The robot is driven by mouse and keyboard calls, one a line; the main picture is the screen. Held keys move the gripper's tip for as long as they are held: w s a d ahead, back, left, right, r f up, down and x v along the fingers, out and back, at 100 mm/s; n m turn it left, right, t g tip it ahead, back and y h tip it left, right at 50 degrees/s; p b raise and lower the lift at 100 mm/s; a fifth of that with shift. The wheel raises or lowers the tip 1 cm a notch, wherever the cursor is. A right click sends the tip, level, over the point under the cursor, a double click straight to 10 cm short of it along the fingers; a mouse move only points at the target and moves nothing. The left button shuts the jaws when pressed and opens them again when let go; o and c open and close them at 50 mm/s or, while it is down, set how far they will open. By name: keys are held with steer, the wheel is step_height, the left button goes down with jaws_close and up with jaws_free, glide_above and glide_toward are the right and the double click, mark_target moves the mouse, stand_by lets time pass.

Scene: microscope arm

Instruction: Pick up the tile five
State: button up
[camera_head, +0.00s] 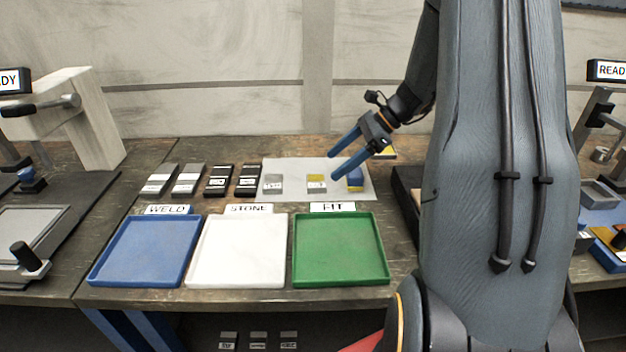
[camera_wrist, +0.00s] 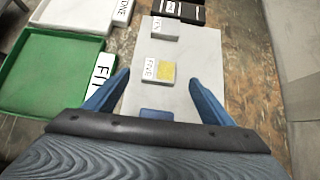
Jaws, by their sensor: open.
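The tile five (camera_head: 316,184) is a small block, part yellow and part grey-white, on a pale sheet on the bench. In the wrist view the tile five (camera_wrist: 166,72) shows its label "FIVE" and a yellow patch, ahead of the fingers and roughly centred between their tips. My gripper (camera_head: 334,166) has blue fingers spread apart and empty, above the right part of the sheet. In the wrist view my gripper (camera_wrist: 158,80) is also open, with nothing between its fingers.
A grey tile (camera_head: 273,184) labelled like "TEN" and a blue tile (camera_head: 355,180) flank it on the sheet (camera_head: 297,168). Several dark and grey blocks stand left. Blue (camera_head: 145,250), white (camera_head: 238,252) and green (camera_head: 340,250) trays lie in front, labelled WELD, STONE and FIT.

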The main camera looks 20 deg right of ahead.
mark_target(318, 180)
steer(key=shift+p+x, duration=0.3)
steer(key=shift+x, duration=1)
steer(key=x, duration=0.3)
steer(key=p+x, duration=0.1)
steer(key=shift+s+d+f, duration=0.1)
steer(key=shift+f, duration=0.4)
steer(key=c, duration=1.7)
steer(key=shift+r, duration=0.1)
